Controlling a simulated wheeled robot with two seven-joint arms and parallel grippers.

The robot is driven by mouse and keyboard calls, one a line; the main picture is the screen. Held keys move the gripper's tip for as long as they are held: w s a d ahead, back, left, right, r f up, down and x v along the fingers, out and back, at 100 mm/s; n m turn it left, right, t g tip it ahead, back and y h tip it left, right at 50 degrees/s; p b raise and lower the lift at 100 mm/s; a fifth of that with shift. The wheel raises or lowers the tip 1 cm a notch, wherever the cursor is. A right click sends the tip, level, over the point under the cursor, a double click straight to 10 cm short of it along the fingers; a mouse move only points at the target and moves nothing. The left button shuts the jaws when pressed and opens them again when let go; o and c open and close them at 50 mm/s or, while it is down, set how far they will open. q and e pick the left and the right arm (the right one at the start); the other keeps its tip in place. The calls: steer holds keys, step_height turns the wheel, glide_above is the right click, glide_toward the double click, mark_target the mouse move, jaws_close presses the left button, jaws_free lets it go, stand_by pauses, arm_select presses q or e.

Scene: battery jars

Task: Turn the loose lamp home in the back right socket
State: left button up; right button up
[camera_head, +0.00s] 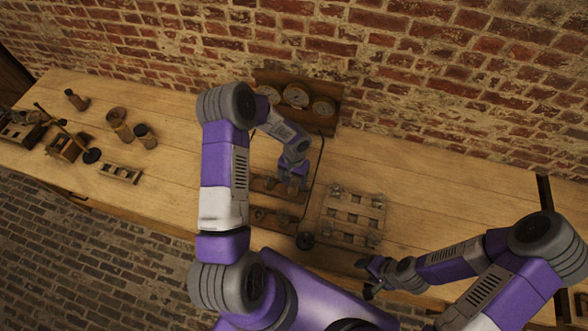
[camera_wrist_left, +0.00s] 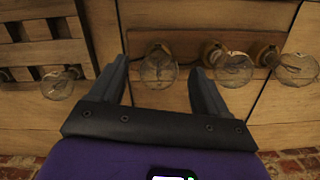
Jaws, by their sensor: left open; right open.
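My left gripper (camera_head: 293,182) is over the back wooden strip (camera_head: 264,184), reaching down. In the left wrist view the open fingers (camera_wrist_left: 160,88) straddle a clear glass lamp (camera_wrist_left: 158,68) at the end of a wooden strip (camera_wrist_left: 190,42). I cannot tell whether they touch it. Two more lamps, a middle one (camera_wrist_left: 235,69) and an end one (camera_wrist_left: 296,69), stand in a row along the strip. How far each lamp is screwed in cannot be told. My right gripper (camera_head: 374,278) is open and empty near the front edge, away from the strips.
A front wooden strip (camera_head: 272,220) and a slatted rack (camera_head: 350,222) lie nearby. A lamp (camera_wrist_left: 58,84) sits by the rack. A gauge panel (camera_head: 325,108) stands by the brick wall, with dark wires on the table. Jars (camera_head: 118,122) and tools are far left. The table's right side is clear.

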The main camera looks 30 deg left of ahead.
arm_select(q)
steer(key=shift+f, duration=1.1)
arm_select(e)
steer(key=shift+w, duration=0.1)
arm_select(q)
steer(key=c, duration=1.2)
steer(key=m+b, duration=0.1)
steer(key=m, duration=0.2)
steer(key=shift+m, duration=0.3)
steer(key=shift+m+y, duration=0.3)
steer(key=shift+m, duration=1.1)
arm_select(e)
steer(key=shift+f, duration=0.7)
